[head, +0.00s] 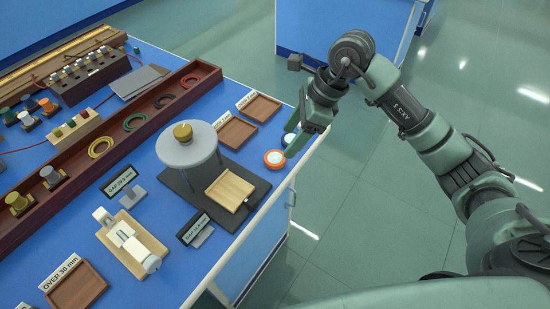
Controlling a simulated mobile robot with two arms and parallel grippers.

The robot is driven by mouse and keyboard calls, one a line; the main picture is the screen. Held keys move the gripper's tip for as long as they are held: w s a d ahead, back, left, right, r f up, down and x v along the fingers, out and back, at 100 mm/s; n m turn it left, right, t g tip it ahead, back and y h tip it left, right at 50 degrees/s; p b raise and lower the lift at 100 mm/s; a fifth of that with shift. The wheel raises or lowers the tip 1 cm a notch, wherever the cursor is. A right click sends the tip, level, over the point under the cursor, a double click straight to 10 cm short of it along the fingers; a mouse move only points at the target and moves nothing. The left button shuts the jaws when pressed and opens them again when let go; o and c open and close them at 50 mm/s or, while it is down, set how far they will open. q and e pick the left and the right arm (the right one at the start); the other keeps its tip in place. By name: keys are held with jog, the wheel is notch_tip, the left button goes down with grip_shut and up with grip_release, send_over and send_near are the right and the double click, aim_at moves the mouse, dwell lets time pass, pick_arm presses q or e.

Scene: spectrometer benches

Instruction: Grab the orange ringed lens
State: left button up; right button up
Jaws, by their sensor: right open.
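The orange ringed lens (274,159) lies flat on the blue bench near its right edge, a pale disc inside an orange ring. My right gripper (296,139) is open and empty above the bench edge, just up and right of the orange ringed lens. One fingertip appears close beside the ring; I cannot tell whether they touch. A second pale lens (289,139) shows between the fingers, partly hidden by them. My left gripper is not in view.
Wooden trays (237,132) lie left of the lens. A round grey platform (187,152) with a brass knob stands further left, beside a square wooden plate (230,190). A long dark red rack (105,150) holds coloured rings. Open floor lies right of the bench.

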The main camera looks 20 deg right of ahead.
aim_at(277, 158)
jog(key=shift+d+f, duration=0.15)
jog(key=shift+f, duration=0.3)
jog(key=x, duration=0.3)
jog(key=p+x, duration=0.1)
jog(key=x, duration=0.3)
jog(key=shift+w, duration=0.25)
jog(key=shift+r, duration=0.1)
jog(key=c, duration=1.1)
